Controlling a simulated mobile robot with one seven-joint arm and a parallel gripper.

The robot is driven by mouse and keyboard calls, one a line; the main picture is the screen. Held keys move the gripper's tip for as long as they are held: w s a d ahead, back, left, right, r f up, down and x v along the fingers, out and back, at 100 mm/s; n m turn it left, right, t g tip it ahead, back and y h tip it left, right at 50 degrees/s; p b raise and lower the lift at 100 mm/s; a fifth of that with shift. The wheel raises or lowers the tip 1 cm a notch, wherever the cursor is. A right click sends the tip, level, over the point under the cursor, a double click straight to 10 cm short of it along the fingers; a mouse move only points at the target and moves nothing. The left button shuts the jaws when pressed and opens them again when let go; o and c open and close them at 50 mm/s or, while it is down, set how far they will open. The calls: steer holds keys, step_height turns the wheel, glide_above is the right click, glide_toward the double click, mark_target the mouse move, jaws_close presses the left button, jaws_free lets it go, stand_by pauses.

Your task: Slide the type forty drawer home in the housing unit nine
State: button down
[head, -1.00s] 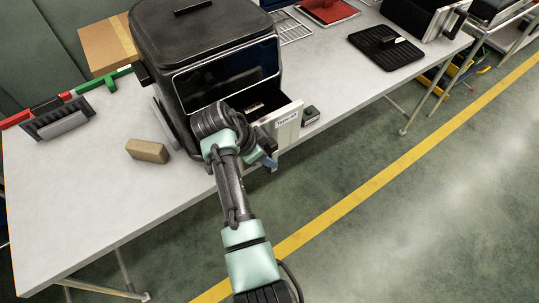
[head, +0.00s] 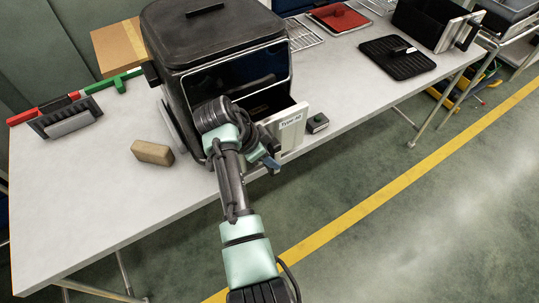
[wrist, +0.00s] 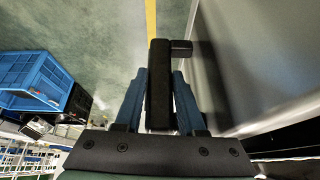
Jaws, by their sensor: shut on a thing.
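The drawer (head: 290,133) has a pale front labelled Type 40. It sticks partway out of the lower opening of a black, boxy housing (head: 165,42) with a dark glossy window. No unit number is readable on the housing. My gripper (head: 268,160) is at the drawer front, and my arm hides part of it in the head view. In the wrist view my gripper (wrist: 159,82) has its two blue fingers on either side of a black handle (wrist: 160,62). It is shut on this handle, beside the drawer's grey front panel (wrist: 225,60).
A tan block (head: 152,152) lies left of the housing, and a small dark box (head: 317,123) lies right of the drawer. A black tray (head: 398,57), a red tray (head: 340,18) and a wire rack (head: 302,36) lie further right.

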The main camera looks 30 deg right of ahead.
steer(key=shift+w, duration=0.15)
steer(key=shift+w+b, duration=0.5)
steer(key=shift+b, duration=0.2)
steer(key=shift+w+a+b, duration=0.2)
steer(key=shift+w+b, duration=2.6)
steer(key=shift+b, duration=0.9)
steer(key=shift+w+b, duration=0.4)
steer(key=shift+b, duration=0.35)
steer(key=shift+w+a+b, duration=0.15)
steer(key=shift+w+b, duration=0.5)
steer(key=shift+b, duration=0.15)
steer(key=shift+s+f, duration=0.1)
steer(key=shift+s, duration=0.05)
